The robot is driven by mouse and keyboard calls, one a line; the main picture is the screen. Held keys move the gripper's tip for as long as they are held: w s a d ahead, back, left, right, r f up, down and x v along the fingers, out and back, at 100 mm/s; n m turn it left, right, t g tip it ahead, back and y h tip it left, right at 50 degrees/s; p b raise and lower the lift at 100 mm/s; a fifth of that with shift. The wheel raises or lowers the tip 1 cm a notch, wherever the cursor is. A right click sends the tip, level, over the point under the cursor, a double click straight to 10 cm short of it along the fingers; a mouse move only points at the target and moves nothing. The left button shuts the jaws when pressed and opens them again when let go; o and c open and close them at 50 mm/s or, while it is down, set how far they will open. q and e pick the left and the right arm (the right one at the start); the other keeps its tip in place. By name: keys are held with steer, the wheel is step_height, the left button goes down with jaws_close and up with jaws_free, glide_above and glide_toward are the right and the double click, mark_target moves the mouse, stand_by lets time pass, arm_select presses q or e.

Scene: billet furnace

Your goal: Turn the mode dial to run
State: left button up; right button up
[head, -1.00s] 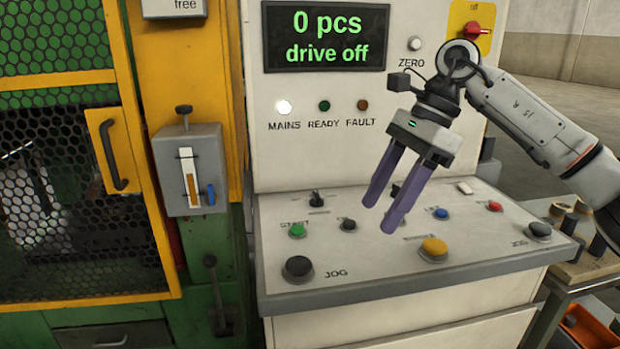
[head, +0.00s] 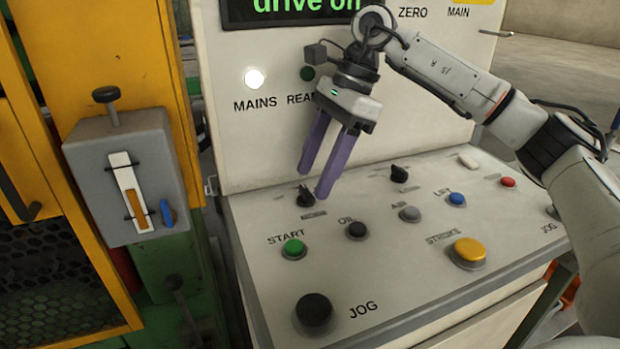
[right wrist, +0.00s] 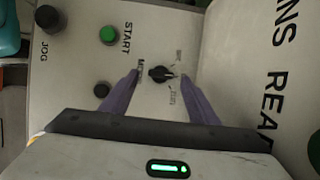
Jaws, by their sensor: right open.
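The mode dial (head: 305,197) is a small black knob at the back left of the sloped console, above the green START button; it also shows in the right wrist view (right wrist: 160,74). Its surrounding labels are too small to read surely. My right gripper (head: 312,184) is open, its purple fingers pointing down at the dial. In the right wrist view the fingertips lie on either side of the dial, with gaps visible. I cannot tell whether either finger touches it. My left gripper is not in view.
A second black knob (head: 399,174) stands to the right. The green START button (head: 293,249), black JOG button (head: 314,312) and yellow STROKE button (head: 468,252) rise in front. The upright panel (head: 240,130) stands behind. A grey lever box (head: 130,175) is at left.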

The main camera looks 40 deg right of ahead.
mark_target(306, 194)
steer(key=shift+x, duration=1.1)
steer(key=c, duration=1.1)
steer(key=shift+o, duration=0.3)
steer(key=shift+m, duration=0.4)
steer(key=m+t, duration=0.1)
steer(key=m, duration=0.3)
steer(key=shift+s+a+t+h+b, duration=0.1)
steer(key=shift+s+t+h+b, duration=0.05)
steer(key=shift+t+h+b, duration=0.25)
steer(key=shift+s+a+m+t+h, duration=0.1)
steer(key=shift+m+t+h, duration=0.2)
steer(key=shift+m, duration=0.75)
steer(key=shift+a+m+t+h, duration=0.1)
steer(key=shift+m+t+h, duration=0.2)
steer(key=shift+m, duration=0.75)
steer(key=shift+r, duration=0.1)
steer(key=o, duration=1)
